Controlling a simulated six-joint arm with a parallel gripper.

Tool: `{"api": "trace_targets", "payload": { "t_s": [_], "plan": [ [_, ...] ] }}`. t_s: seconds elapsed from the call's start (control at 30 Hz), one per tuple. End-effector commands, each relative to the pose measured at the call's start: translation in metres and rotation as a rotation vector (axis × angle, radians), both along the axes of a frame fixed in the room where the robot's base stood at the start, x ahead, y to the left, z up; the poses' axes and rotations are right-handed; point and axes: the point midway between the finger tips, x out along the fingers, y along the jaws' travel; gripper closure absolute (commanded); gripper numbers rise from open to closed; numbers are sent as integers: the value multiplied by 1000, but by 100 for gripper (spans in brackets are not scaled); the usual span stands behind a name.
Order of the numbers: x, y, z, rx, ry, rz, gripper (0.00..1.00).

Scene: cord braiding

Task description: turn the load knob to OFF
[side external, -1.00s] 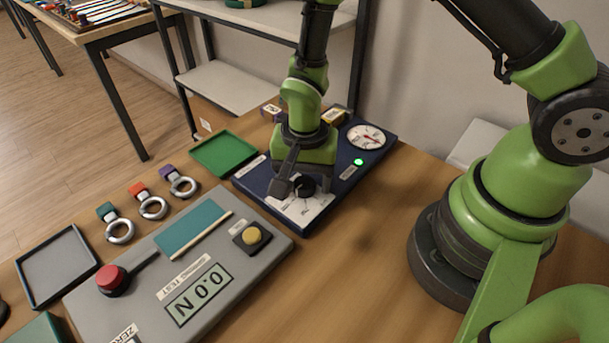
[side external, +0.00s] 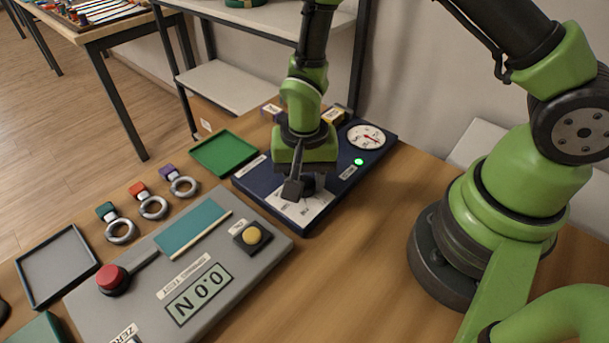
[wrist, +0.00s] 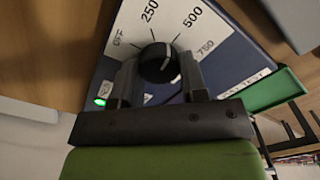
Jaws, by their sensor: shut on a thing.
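The load knob (wrist: 154,62) is black and round, on a white dial plate (wrist: 128,28) marked OFF, 250, 500 and 750. My gripper (wrist: 158,78) is shut on the knob, with one finger on each side of it in the wrist view. A small pale mark shows on the knob's face, but I cannot tell for sure which label it points to. In the side view my gripper (side external: 303,187) is low over the dial plate (side external: 300,210) and mostly hides the knob. The blue panel (side external: 257,188) carries the dial.
A lit green lamp (side external: 359,162) and a round gauge (side external: 366,137) sit on the blue panel. A green tray (side external: 224,154) lies beside it. A grey console (side external: 235,277) with a red button (side external: 112,279) and a yellow button (side external: 252,235) stands in front. Several ringed pieces lie left.

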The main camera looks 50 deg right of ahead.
Motion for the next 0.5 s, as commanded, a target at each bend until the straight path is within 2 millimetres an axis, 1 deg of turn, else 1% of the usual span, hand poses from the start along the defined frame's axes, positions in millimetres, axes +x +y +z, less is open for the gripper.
{"api": "trace_targets", "payload": {
  "t_s": [0.5],
  "plan": [
    [2,1,1,0,-3,476,84]
  ]
}}
